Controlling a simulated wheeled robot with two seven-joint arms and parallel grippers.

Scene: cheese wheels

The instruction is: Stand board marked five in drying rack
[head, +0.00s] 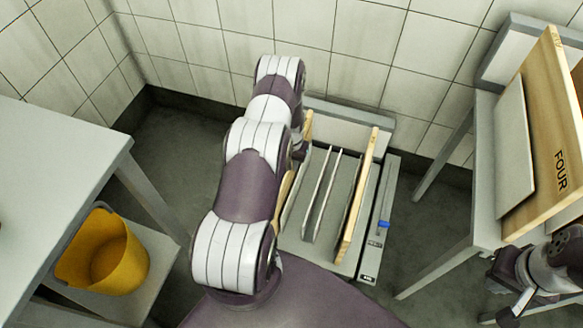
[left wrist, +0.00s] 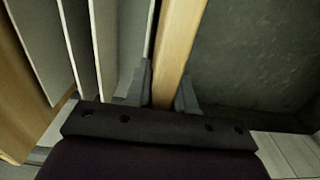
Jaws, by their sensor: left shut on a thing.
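The drying rack (head: 338,255) stands on the floor by the back wall, with thin upright dividers (head: 320,195) in it. A wooden board (head: 287,185) is at the rack's left side, mostly hidden behind my left arm; no mark shows on it. In the left wrist view, my left gripper (left wrist: 163,88) is shut on the edge of a wooden board (left wrist: 181,35), beside the pale dividers (left wrist: 107,45). Another wooden board (head: 358,195) stands upright at the rack's right side. My right gripper (head: 508,290) is at the right edge, below a board; its opening is unclear.
A wooden board marked FOUR (head: 545,150) and a pale panel (head: 513,150) stand upright on the right table (head: 485,165). A yellow bucket (head: 105,255) is on a low shelf under the left table (head: 50,170). Dark floor (head: 175,140) is clear left of the rack.

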